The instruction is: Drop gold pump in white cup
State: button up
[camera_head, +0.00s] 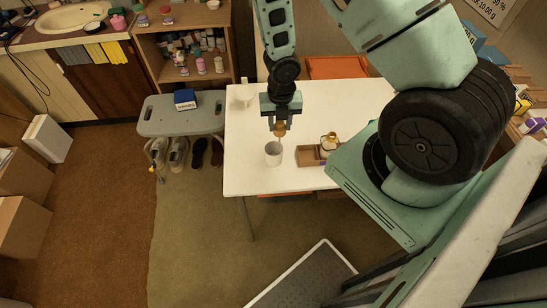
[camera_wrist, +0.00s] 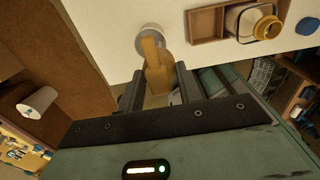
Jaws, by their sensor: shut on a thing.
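My gripper (camera_head: 281,125) is shut on the gold pump (camera_head: 281,131) above the white table (camera_head: 245,178). The gold pump also shows between the fingers in the wrist view (camera_wrist: 157,65). In the wrist view the cup (camera_wrist: 145,32) is partly hidden behind the pump's end. The pump looks held above the cup's mouth, apart from the table. I cannot tell whether its end is inside the rim.
A wooden tray (camera_head: 307,155) beside the cup holds a gold-topped bottle (camera_head: 328,144). Another white item (camera_head: 244,93) stands at the table's back left. A grey bench (camera_head: 180,118) with a blue box (camera_head: 185,99) is to the left. The table's front left is clear.

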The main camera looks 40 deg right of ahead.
aim_at(280, 130)
jog(key=shift+f+b, duration=1.05)
jog(key=shift+f, duration=0.55)
jog(key=o, duration=1)
notch_tip(280, 130, up, 18)
jog(key=p, duration=1.2)
jog(key=shift+f, duration=0.2)
